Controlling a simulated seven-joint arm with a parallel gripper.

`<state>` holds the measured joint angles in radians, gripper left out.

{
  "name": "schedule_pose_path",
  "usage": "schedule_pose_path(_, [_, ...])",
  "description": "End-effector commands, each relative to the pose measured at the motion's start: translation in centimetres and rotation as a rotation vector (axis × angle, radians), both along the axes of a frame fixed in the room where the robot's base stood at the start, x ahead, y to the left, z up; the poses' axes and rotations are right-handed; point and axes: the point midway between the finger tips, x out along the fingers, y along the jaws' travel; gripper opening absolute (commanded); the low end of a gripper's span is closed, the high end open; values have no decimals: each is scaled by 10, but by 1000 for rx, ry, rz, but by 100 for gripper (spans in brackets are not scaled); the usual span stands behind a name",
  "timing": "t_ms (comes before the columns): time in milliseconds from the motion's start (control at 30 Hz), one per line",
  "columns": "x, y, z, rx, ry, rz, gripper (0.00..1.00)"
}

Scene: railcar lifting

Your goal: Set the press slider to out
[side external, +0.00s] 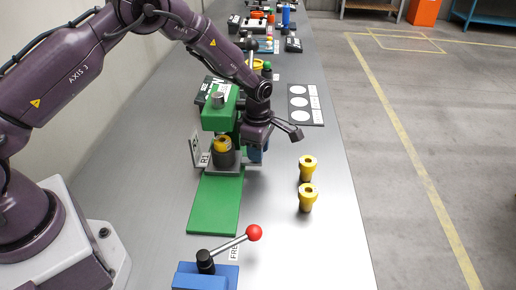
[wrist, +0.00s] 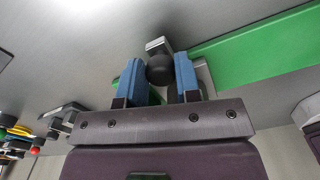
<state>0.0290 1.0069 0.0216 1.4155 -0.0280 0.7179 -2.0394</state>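The press is green, with a green head (side external: 220,112) on a grey base and a long green plate (side external: 213,203) in front. A yellow collar (side external: 222,144) sits on a dark cylinder under the head. The press slider shows in the wrist view as a black round knob (wrist: 160,69) on a grey bracket (wrist: 158,46), beside the green plate (wrist: 260,50). My gripper (wrist: 161,66) has its blue fingers on both sides of the knob, very close to it. I cannot tell whether they press on it. In the side view my gripper (side external: 256,153) is low beside the press, partly hiding it.
Two yellow flanged pieces (side external: 306,168) stand right of the press. A blue block with a red-tipped lever (side external: 254,232) is at the near end. A plate with white circles (side external: 299,103) and several small items lie farther back. The bench between the yellow pieces and its right edge is clear.

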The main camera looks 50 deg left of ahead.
Motion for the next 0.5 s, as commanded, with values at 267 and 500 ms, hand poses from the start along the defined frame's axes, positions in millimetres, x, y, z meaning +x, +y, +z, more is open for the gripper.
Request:
schedule_pose_path(267, [-1, -2, 0, 0, 0, -1, 0])
schedule_pose_path(500, [-35, -38, 1, 0, 4, -10, 0])
